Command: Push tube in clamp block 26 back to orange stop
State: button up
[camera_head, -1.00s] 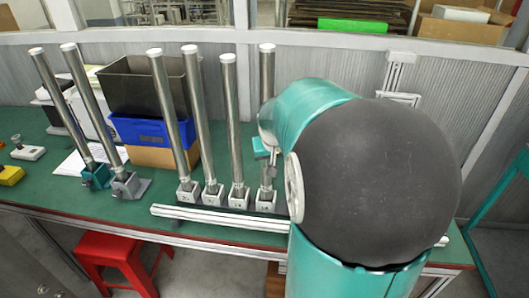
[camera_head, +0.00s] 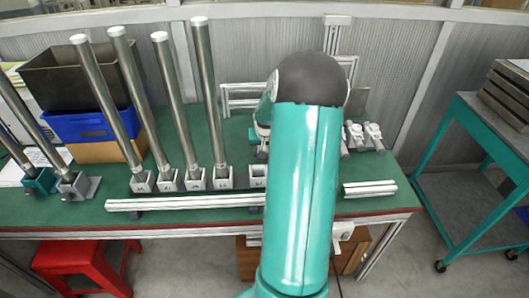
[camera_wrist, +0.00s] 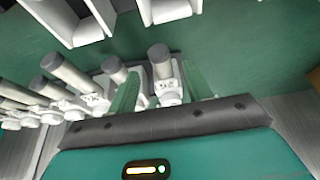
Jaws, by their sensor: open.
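In the wrist view, my gripper (camera_wrist: 160,70) is open, with its two green fingers apart. A small white clamp block (camera_wrist: 170,98) holding a short grey tube (camera_wrist: 159,55) with a dark end shows between the fingers. I cannot tell whether the fingers touch it. Several similar clamp blocks with short tubes stand in a row to the left in the wrist view. Two of them (camera_head: 374,133) show right of my arm in the head view. I cannot read any block number, so I cannot tell which is 26. No orange stop is visible. My arm hides most of the gripper in the head view.
Several tall steel tubes (camera_head: 208,90) stand in grey blocks left of my arm. A white rail (camera_head: 185,201) lies along the green table's front edge. A blue bin (camera_head: 78,126) stands behind. A red stool (camera_head: 85,262) is below, and a teal-framed table (camera_head: 450,125) stands at right.

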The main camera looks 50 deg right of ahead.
jog(key=x, duration=0.5)
jog(key=shift+f, duration=0.1)
jog(key=shift+c, duration=0.2)
grip_shut()
